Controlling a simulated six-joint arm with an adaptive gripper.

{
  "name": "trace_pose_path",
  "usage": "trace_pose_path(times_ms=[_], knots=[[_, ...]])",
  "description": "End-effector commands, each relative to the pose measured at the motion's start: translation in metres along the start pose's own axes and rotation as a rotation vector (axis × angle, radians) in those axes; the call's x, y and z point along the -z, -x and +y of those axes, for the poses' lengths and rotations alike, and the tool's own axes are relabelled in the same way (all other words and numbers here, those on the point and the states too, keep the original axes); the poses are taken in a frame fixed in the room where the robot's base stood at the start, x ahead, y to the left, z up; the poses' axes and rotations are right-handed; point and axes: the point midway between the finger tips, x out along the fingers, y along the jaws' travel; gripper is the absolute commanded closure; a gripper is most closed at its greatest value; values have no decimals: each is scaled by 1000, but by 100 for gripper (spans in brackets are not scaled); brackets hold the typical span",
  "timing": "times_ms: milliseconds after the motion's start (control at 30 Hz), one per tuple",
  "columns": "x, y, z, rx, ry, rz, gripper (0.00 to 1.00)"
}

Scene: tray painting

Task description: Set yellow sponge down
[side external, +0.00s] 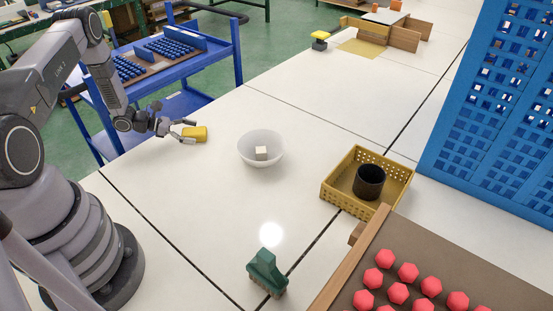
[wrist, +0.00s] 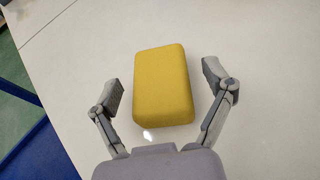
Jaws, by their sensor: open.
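The yellow sponge (side external: 195,133) lies on the white table near its left edge, just in front of my gripper (side external: 184,130). In the wrist view the sponge (wrist: 163,84) sits between the two fingers of my gripper (wrist: 164,88). The fingers are spread wide, with a gap on each side of the sponge, and do not touch it. The sponge appears to rest on the table surface.
A yellow basket (side external: 335,193) holds a black cup (side external: 369,181). A green brush-like tool (side external: 266,272) stands in front. A blue cart (side external: 237,62) is beyond the table's left edge.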

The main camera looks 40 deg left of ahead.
Motion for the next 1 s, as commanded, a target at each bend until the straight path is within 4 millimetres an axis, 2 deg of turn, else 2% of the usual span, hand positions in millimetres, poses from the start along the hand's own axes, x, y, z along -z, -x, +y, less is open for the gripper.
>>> trace_pose_path(times_ms=[267, 600, 767, 867, 967, 1000], knots=[[-3, 4, 0, -2, 0, 0, 19], [-2, 60, 1, -4, 1, 0, 19], [-8, 74, 0, 8, -14, 3, 19], [-35, 75, -2, 62, -89, 23, 19], [-87, 72, -12, 173, -245, 65, 19], [-112, 71, -21, 227, -325, 89, 19]])
